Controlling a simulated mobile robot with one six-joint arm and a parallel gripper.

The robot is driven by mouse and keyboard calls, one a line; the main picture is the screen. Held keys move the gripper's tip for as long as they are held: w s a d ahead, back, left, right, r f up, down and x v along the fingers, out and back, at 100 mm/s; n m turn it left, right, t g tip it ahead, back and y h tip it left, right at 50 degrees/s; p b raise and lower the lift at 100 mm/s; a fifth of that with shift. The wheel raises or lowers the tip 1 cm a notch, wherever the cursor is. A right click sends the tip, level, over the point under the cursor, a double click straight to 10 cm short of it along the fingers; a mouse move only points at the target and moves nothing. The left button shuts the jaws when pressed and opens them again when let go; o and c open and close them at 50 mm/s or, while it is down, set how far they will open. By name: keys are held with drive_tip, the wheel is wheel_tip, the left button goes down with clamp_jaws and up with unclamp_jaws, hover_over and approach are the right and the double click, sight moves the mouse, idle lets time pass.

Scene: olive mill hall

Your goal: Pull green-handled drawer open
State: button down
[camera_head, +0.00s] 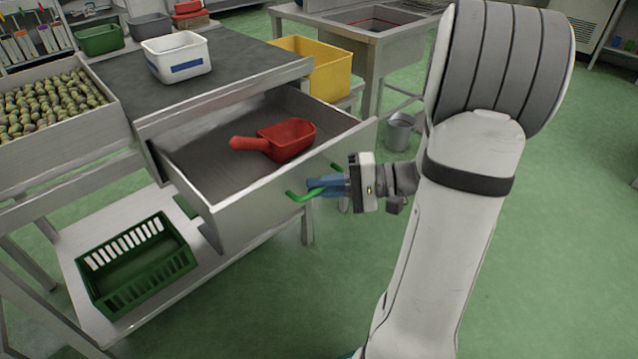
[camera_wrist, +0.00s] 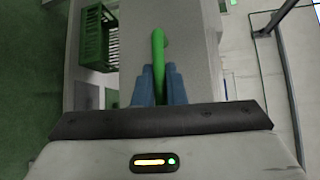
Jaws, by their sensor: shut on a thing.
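The drawer (camera_head: 245,209) under the dark-topped table stands pulled well out. Its green handle (camera_head: 298,196) is a bar on the front panel. My gripper (camera_head: 322,186) comes from the right, and its blue fingers are shut on the handle. In the wrist view the green handle (camera_wrist: 159,50) runs between the two blue fingertips (camera_wrist: 159,82). A red scoop (camera_head: 282,139) lies inside the drawer. The middle of the handle is hidden by my fingers in the head view.
A white bin with a blue stripe (camera_head: 177,57) stands on the tabletop (camera_head: 108,75). A crate of olives (camera_head: 52,136) is at the left. A green basket (camera_head: 136,268) sits on the lower shelf. A yellow bin (camera_head: 322,67) and grey bucket (camera_head: 398,131) stand behind. The floor in front is clear.

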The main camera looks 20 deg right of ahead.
drive_tip(key=c, duration=1.5)
unclamp_jaws()
drive_tip(key=p+v, duration=0.2)
drive_tip(key=v, duration=0.5)
drive_tip(key=shift+d, duration=0.35)
drive_tip(key=shift+s, duration=0.1)
